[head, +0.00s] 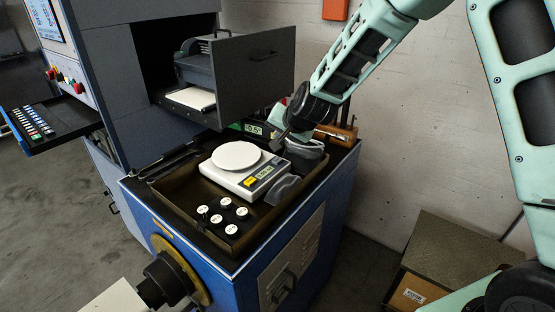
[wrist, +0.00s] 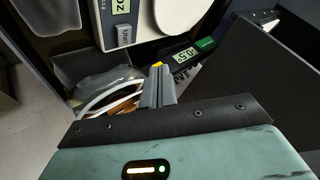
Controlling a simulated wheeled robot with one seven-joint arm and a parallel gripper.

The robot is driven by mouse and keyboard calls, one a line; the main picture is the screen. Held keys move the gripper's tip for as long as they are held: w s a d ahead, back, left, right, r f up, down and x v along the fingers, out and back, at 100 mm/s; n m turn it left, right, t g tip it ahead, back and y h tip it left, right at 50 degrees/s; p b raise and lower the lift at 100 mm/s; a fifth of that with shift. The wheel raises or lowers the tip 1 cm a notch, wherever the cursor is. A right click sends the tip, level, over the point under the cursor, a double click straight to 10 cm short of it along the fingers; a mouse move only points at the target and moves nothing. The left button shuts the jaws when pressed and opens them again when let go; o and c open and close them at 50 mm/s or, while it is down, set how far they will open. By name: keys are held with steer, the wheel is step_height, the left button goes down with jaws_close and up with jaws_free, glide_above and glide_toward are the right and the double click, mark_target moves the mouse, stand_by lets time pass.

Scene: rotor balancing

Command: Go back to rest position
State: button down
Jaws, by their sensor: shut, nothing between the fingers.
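My gripper (head: 280,136) is at the back right of the bench top, behind the white scale (head: 238,182). In the wrist view my gripper (wrist: 158,72) has its two grey fingers together, with nothing seen between them. The scale has a round white pan (head: 236,156) that looks empty, and a lit display. In the wrist view the scale's display (wrist: 121,6) and a button are at the top. The fingers point toward a green-lit meter (wrist: 183,55), which also shows in the head view (head: 253,128) behind the scale.
Several white-topped round pieces (head: 226,202) sit at the front of the dark tray (head: 180,206). An open grey drawer or door (head: 262,68) juts out above left of my gripper. A crumpled clear bag (head: 303,150) lies at the back right. A cardboard box (head: 436,262) stands at lower right.

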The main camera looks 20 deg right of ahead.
steer(key=s+a+r+n+g+y, duration=0.1)
steer(key=s+a+r+n+g, duration=0.15)
steer(key=s+a, duration=0.45)
steer(key=s+a+r+n+g+y, duration=0.15)
steer(key=s+a+n, duration=0.25)
steer(key=s, duration=0.6)
steer(key=s+d+n+g+h, duration=0.2)
steer(key=s+n, duration=0.2)
steer(key=s, duration=0.8)
steer(key=s+d+n+g+h, duration=0.2)
steer(key=s+n+g, duration=0.1)
steer(key=s, duration=0.9)
steer(key=shift+s+d+n, duration=0.2)
steer(key=shift+d+n, duration=0.15)
steer(key=shift+n, duration=0.1)
